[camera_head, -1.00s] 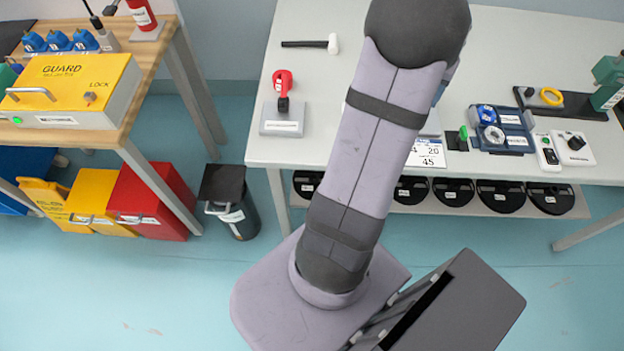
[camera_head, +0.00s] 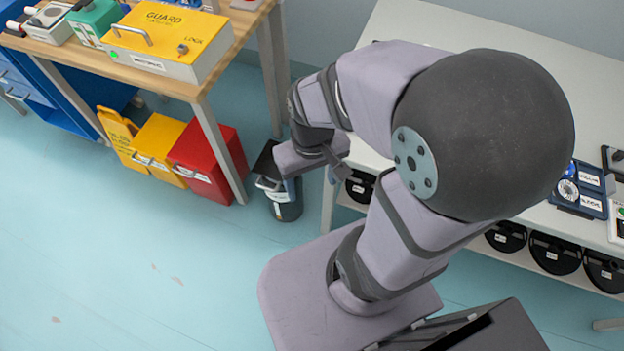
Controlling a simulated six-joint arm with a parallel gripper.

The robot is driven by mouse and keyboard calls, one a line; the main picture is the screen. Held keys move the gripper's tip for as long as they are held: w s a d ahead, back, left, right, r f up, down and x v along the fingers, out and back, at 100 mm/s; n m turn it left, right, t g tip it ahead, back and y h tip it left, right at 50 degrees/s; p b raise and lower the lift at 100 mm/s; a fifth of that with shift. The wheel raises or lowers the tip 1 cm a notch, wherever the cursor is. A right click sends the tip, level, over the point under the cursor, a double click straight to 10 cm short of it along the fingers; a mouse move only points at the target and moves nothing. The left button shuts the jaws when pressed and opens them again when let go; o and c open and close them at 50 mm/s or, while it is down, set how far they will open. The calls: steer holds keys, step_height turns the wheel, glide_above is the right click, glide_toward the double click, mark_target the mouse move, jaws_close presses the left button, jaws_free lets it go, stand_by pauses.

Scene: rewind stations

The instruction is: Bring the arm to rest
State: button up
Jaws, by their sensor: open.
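My arm rises from its base on the floor and bends at a large dark elbow, in the middle right of the head view. The forearm runs left from the elbow and the wrist hangs down from it. My gripper (camera_head: 311,162) is at the left end of the arm, beside the left end of the white table (camera_head: 352,149) and in front of the dark bin in the picture. It is small and partly merged with the wrist, and I see nothing held in it.
The wooden table (camera_head: 213,88) with the yellow guard box (camera_head: 165,40) stands at the upper left. Yellow (camera_head: 158,140) and red (camera_head: 207,160) boxes and the dark bin (camera_head: 284,205) stand on the floor. Dark reels (camera_head: 553,252) sit under the white table. The left floor is clear.

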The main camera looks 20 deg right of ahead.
step_height(320, 180, up, 2)
steer(key=shift+r+p, duration=0.1)
steer(key=shift+p, duration=1)
stand_by(0.6)
